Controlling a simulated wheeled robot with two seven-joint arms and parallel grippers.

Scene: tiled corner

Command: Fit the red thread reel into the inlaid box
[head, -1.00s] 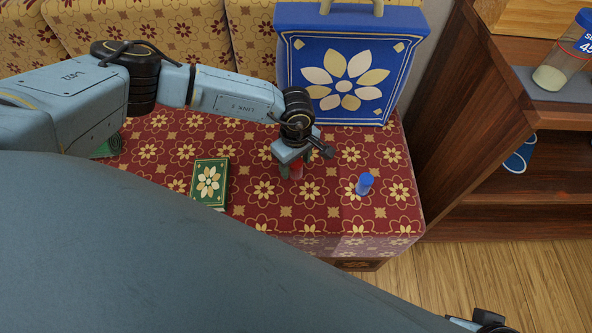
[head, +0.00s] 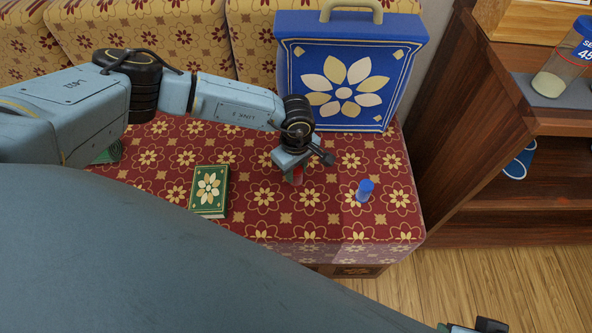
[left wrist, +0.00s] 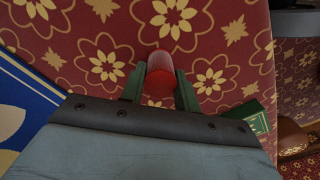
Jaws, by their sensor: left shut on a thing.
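The red thread reel (head: 298,176) is mostly hidden under my left gripper (head: 293,172) in the head view. In the left wrist view, the red reel (left wrist: 160,78) sits between the two dark green fingers of my left gripper (left wrist: 160,88), which is shut on it. The reel is at or close to the patterned bench cushion; I cannot tell whether it touches. No inlaid box can be identified with certainty; a wooden box (head: 540,20) is cut off on the shelf at top right. A dark part of my right arm shows at the bottom right edge, its fingers not readable.
A blue reel (head: 365,190) stands right of the gripper. A green book (head: 208,190) lies to the left. A large blue bag (head: 300,90) leans at the back.

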